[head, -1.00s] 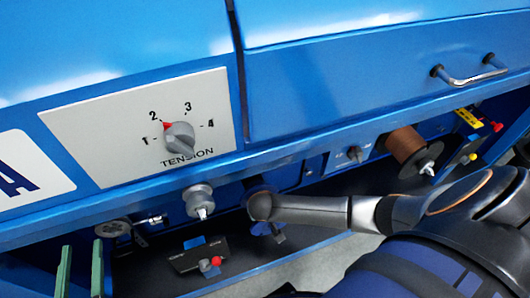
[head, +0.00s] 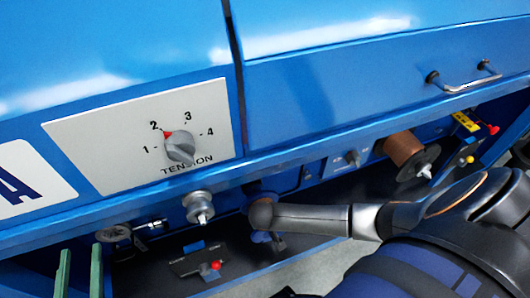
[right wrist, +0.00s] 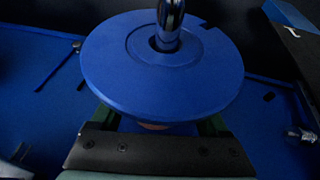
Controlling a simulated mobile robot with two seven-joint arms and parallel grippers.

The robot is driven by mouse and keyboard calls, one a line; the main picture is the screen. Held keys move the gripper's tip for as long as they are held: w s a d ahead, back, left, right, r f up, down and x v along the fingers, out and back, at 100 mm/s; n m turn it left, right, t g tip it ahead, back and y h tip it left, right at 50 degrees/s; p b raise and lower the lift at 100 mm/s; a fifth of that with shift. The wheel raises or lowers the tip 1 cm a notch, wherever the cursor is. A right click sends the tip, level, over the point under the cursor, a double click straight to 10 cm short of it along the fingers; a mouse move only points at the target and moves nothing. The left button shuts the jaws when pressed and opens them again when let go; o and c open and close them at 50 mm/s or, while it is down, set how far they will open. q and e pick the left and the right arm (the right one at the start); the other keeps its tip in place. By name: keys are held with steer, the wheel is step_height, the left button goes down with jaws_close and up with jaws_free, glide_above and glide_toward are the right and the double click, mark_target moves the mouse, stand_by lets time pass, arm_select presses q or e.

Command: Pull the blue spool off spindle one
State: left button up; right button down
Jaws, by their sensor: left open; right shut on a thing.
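The blue spool (right wrist: 125,80) fills the middle of the right wrist view, its round flange facing the camera. A shiny metal post (right wrist: 170,25) stands at its centre hole; I cannot tell how far the spool sits along it. My right gripper (right wrist: 158,124) is shut on the spool below the flange, with a green finger on each side. In the head view my right arm crosses from the right and its gripper cannot be made out. My left gripper (head: 79,272) is open and empty at the lower left, its two green fingers apart.
The blue machine carries a tension dial (head: 180,147) with its red mark near 2. Below are a grey roller (head: 199,205), a copper-coloured reel (head: 404,147), a dark plate with a red knob (head: 216,265) and a small dial (head: 352,157). A metal handle (head: 468,79) sticks out at upper right.

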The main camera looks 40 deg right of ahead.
steer(key=shift+s+a+p, duration=0.2)
steer(key=shift+s+p, duration=0.2)
steer(key=shift+s, duration=0.2)
steer(key=shift+s+a+p, duration=0.15)
steer(key=shift+s+p, duration=0.25)
steer(key=shift+s, duration=0.15)
stand_by(0.7)
steer(key=shift+w+r+p, duration=0.15)
steer(key=shift+p, duration=0.25)
stand_by(0.3)
steer(key=shift+s+a+p, duration=0.2)
steer(key=shift+s+p, duration=0.4)
steer(key=shift+s, duration=0.25)
steer(key=shift+s+a+p, duration=0.2)
steer(key=shift+s+p, duration=0.35)
steer(key=shift+s, duration=0.25)
steer(key=shift+r, duration=0.1)
steer(key=shift+s+p, duration=0.1)
steer(key=shift+p, duration=0.2)
